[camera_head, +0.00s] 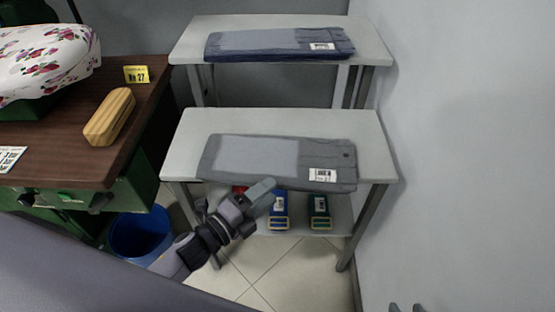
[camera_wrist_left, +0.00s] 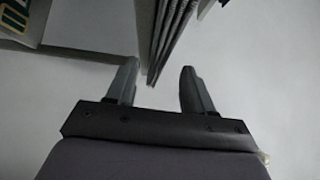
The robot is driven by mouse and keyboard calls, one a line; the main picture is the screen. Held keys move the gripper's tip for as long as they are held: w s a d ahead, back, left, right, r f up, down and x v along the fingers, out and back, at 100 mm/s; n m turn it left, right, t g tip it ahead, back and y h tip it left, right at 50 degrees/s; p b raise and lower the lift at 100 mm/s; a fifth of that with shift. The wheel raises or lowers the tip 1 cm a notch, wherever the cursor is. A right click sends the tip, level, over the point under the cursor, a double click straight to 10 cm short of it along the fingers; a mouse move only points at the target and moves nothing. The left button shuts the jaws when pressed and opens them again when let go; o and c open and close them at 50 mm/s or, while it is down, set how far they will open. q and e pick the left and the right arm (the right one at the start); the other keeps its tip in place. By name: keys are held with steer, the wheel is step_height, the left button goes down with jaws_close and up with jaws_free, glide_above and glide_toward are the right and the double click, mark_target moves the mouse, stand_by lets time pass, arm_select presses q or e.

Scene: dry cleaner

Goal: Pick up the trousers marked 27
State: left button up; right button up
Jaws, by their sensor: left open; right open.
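Folded grey trousers (camera_head: 250,158) lie flat on the nearer grey table, with a white tag (camera_head: 322,175) at their right front. Folded dark navy trousers (camera_head: 270,43) lie on the farther table, also with a white tag (camera_head: 321,46). The tag print is too small to read. My left gripper (camera_head: 264,190) is open and empty at the front edge of the grey trousers. In the left wrist view its fingers (camera_wrist_left: 157,82) are apart, with layered grey edges (camera_wrist_left: 170,38), seemingly the folded trousers, beyond and between the tips. My right gripper (camera_head: 406,308) is open, only its fingertips showing at the bottom edge.
A yellow card reading No 27 (camera_head: 137,74) stands on the brown counter (camera_head: 60,150) at left, near a wooden brush (camera_head: 110,116) and floral cloth (camera_head: 45,55). A blue bin (camera_head: 140,236) stands below. Blue (camera_head: 278,208) and green (camera_head: 319,208) boxes sit on the low shelf. A wall bounds the right.

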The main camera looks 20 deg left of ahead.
mark_target(279, 189)
arm_select(q)
steer(key=x, duration=0.4)
steer(key=shift+w+d+f, duration=0.1)
steer(key=c, duration=0.9)
jaws_close()
